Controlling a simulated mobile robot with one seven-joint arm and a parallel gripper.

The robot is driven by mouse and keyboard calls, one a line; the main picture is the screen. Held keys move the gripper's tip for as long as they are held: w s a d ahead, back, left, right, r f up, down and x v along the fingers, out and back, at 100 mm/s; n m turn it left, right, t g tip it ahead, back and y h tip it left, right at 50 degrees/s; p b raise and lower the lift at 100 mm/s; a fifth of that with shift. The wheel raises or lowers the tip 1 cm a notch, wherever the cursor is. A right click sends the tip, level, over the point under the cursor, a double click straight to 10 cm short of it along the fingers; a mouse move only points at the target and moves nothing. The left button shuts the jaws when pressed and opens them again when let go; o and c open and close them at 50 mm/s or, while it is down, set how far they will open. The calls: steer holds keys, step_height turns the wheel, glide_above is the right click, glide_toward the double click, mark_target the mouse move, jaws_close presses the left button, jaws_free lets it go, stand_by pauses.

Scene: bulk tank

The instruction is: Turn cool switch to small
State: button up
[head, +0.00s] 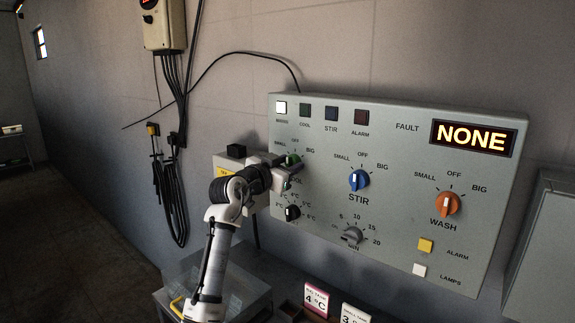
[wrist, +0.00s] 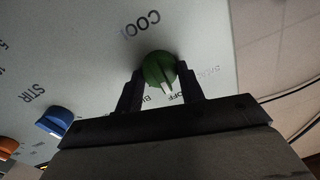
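The cool switch is a green round knob (wrist: 158,68) under the word COOL in the wrist view, which shows the panel upside down. Its pale pointer line points at the OFF label. SMALL is on the right of it in this view, and BIG is on the left, partly hidden. My gripper (wrist: 159,78) has one dark finger on each side of the knob, and both appear to touch it. In the head view the green knob (head: 292,159) shows just above my gripper (head: 287,168), which partly covers it and the COOL label.
The blue stir switch (head: 359,180) and orange wash switch (head: 447,204) are to the right on the same panel (head: 400,150). A dark temperature knob (head: 292,213) and a grey timer knob (head: 351,236) are below. The fault display (head: 472,138) reads NONE. Small cards (head: 317,299) stand below the panel.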

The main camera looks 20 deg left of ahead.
steer(key=c, duration=0.4)
steer(key=n+p, duration=0.3)
steer(key=n, duration=0.2)
steer(key=shift+r, duration=0.15)
steer(key=shift+a+n+g+p, duration=0.15)
steer(key=shift+n+g+p, duration=0.25)
steer(key=shift+n+p, duration=1.35)
steer(key=shift+n+b, duration=0.4)
steer(key=shift+n, duration=0.25)
steer(key=o, duration=1)
